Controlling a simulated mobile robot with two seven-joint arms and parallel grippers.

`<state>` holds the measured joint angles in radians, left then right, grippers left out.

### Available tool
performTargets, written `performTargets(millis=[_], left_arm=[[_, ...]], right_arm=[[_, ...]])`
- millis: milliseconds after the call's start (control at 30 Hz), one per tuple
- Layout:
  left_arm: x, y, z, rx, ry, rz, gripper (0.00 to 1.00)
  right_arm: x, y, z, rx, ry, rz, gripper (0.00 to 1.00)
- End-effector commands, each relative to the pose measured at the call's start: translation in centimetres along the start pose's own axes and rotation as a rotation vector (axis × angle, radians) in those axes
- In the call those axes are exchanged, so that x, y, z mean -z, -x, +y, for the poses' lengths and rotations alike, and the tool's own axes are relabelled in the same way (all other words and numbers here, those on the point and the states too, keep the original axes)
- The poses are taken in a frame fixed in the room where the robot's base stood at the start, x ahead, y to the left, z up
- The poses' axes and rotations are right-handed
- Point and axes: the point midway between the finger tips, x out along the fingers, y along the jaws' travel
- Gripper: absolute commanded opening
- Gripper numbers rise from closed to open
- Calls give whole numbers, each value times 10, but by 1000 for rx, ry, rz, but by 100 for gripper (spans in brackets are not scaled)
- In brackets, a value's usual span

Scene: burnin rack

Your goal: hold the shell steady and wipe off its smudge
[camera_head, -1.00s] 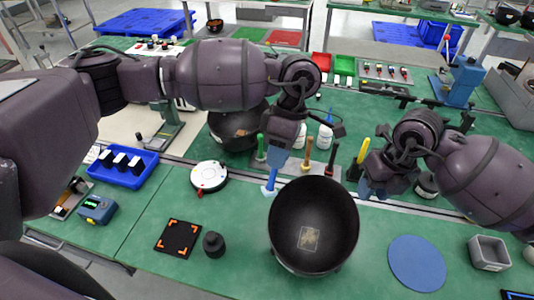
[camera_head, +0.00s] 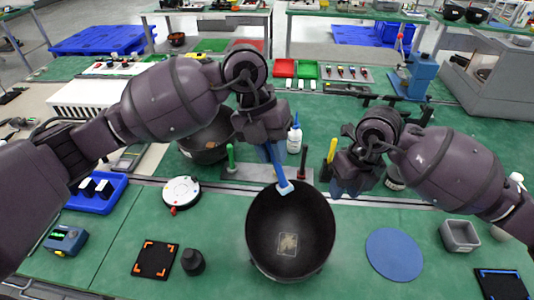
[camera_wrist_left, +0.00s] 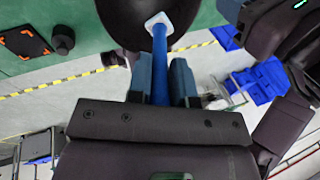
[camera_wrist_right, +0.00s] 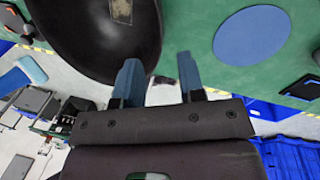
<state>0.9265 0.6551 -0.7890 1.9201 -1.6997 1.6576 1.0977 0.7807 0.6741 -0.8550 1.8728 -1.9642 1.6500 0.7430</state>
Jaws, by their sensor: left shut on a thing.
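The shell is a black bowl (camera_head: 262,232) open upward on the green bench; it also shows in the right wrist view (camera_wrist_right: 75,35). A pale tan smudge (camera_head: 288,244) marks its inside bottom. My left gripper (camera_head: 270,150) is shut on the blue handle of a wiper (camera_wrist_left: 160,65). The wiper's white-edged head (camera_head: 285,187) is at the shell's far rim, above the smudge in the picture; I cannot tell if it touches. My right gripper (camera_wrist_right: 160,80) is open and empty, beside the shell's far right side, apart from it.
A blue round mat (camera_head: 394,254) lies right of the shell, with a grey square bin (camera_head: 460,236) beyond. A black pad with orange corners (camera_head: 155,260) and a dark knob (camera_head: 193,262) lie left. A tool rack (camera_head: 245,172) stands behind the shell.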

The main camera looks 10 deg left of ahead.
Motion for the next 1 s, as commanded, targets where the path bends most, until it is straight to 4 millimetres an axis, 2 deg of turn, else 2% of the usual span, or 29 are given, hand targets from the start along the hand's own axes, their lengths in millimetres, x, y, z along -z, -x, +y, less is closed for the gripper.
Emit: performTargets(millis=[300, 567, 767, 1000], left_arm=[[-2, 10, -9, 34, 346, -125, 0], [-2, 14, -12, 44, 454, -163, 0], [-2, 14, -11, 44, 460, -164, 0], [-2, 14, -11, 43, 459, -163, 0]], right_arm=[[0, 0, 0, 0, 0, 0, 36], [0, -2, 0, 0, 0, 1, 36], [0, -21, 0, -1, -2, 3, 36], [1, -59, 0, -1, -2, 4, 36]])
